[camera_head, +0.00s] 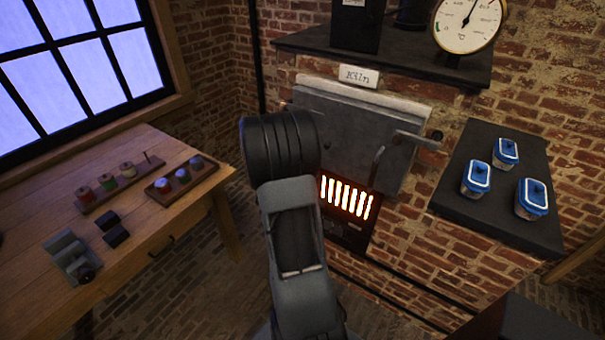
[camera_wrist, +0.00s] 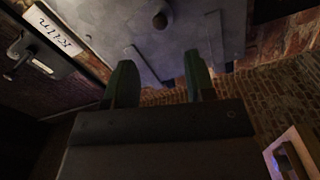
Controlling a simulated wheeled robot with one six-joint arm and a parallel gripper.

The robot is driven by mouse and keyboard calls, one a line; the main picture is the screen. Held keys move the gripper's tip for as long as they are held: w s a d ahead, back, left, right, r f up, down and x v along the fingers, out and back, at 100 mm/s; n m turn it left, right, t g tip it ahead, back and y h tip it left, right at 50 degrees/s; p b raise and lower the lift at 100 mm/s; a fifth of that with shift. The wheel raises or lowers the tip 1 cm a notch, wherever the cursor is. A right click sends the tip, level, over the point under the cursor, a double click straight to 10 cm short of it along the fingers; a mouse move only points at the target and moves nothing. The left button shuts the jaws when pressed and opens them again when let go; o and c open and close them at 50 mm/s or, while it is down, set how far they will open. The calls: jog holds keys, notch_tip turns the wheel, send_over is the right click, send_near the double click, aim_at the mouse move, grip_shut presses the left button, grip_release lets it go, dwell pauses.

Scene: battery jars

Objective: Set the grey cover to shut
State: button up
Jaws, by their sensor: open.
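The grey cover (camera_head: 350,135) is a large flat panel on the brick wall, below the "Kiln" sign and above a glowing grate. A pale slab edge shows along its top, and a bar handle (camera_head: 415,140) at its right. I cannot tell how far open it stands. In the head view my arm hides the gripper.
The glowing grate (camera_head: 346,197) is below the cover. A dark shelf (camera_head: 463,205) at right carries 3 blue-lidded jars (camera_head: 505,154). A gauge (camera_head: 467,24) stands above. A wooden workbench (camera_head: 150,215) with small parts is at left. The floor between is partly clear.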

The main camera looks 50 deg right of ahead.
jog(key=shift+s+a, duration=0.2)
jog(key=shift+a, duration=1.85)
